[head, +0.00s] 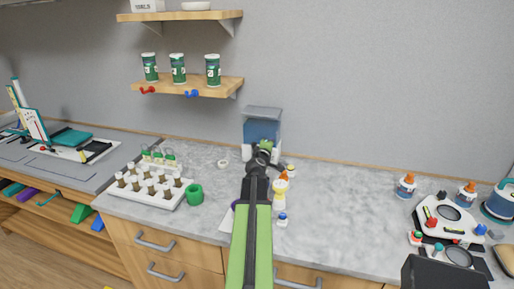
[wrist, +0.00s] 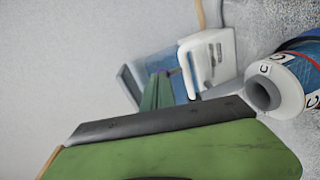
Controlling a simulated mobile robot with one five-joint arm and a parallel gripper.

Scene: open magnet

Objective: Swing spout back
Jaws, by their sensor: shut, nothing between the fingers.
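A blue box-like dispenser (head: 262,131) with a grey lid stands at the back of the counter against the wall. In the wrist view its blue body (wrist: 152,66) shows behind a white part (wrist: 208,60) and a narrow green piece (wrist: 155,95). I cannot tell which part is the spout. In the head view a small green piece shows at its front, right by my gripper. My gripper (head: 260,155) is shut and empty, in front of the dispenser. Whether it touches the dispenser is hidden by the arm.
An orange-topped white bottle (head: 281,188) and small blue-capped pieces stand close right of my arm. A green cup (head: 195,194) and a white rack (head: 150,186) of small vials stand left. The counter (head: 345,205) is clear to the right, up to a white tray (head: 446,218).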

